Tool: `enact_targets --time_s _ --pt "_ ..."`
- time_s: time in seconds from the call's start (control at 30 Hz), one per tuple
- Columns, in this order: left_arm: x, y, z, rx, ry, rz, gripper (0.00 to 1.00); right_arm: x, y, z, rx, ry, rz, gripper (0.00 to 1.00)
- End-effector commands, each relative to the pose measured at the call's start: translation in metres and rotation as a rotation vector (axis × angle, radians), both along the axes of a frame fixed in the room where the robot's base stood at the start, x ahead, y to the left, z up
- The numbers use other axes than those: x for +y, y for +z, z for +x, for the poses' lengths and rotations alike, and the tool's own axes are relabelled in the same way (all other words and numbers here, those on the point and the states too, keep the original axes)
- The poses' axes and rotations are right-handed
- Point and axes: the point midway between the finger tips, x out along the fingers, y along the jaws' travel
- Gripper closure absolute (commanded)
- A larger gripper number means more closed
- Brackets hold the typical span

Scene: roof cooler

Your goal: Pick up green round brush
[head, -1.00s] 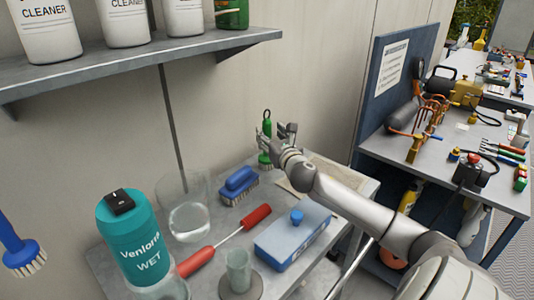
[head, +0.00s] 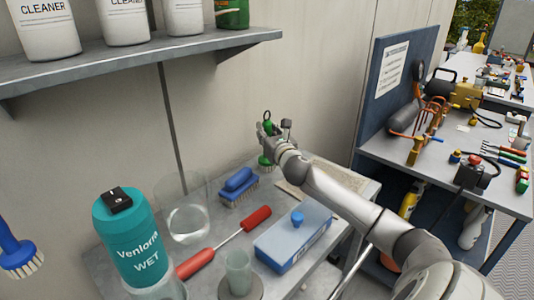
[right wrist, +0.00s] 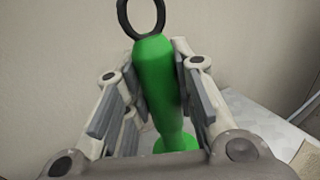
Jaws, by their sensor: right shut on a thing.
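The green round brush (head: 265,161) stands upright at the back of the grey table, near the wall. Its green handle with a black ring on top fills the middle of the right wrist view (right wrist: 158,80). My right gripper (head: 273,138) reaches it from the right, with one finger on each side of the handle, and is shut on it. The fingers hide part of the handle in the head view. I cannot tell whether the brush's base touches the table. My left gripper is not in view.
A glass beaker (head: 188,222), a teal Venlorn WET container (head: 130,240), a red-handled tool (head: 222,243) and a blue box (head: 292,238) crowd the table. A shelf (head: 150,58) with bottles hangs above left.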

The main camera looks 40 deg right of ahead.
Motion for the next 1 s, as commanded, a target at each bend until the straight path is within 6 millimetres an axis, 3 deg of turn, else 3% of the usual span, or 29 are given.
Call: enact_targets --time_s 0.53,0.7,1.0 --pt "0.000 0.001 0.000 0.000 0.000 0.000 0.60 0.000 0.010 0.000 -0.001 0.000 -0.002 1.00" --pt "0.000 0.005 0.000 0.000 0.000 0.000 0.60 -0.001 0.036 0.000 -0.004 0.000 -0.007 1.00" --pt "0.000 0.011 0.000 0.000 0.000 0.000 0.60 0.030 0.092 -0.040 -0.001 0.003 -0.009 1.00"
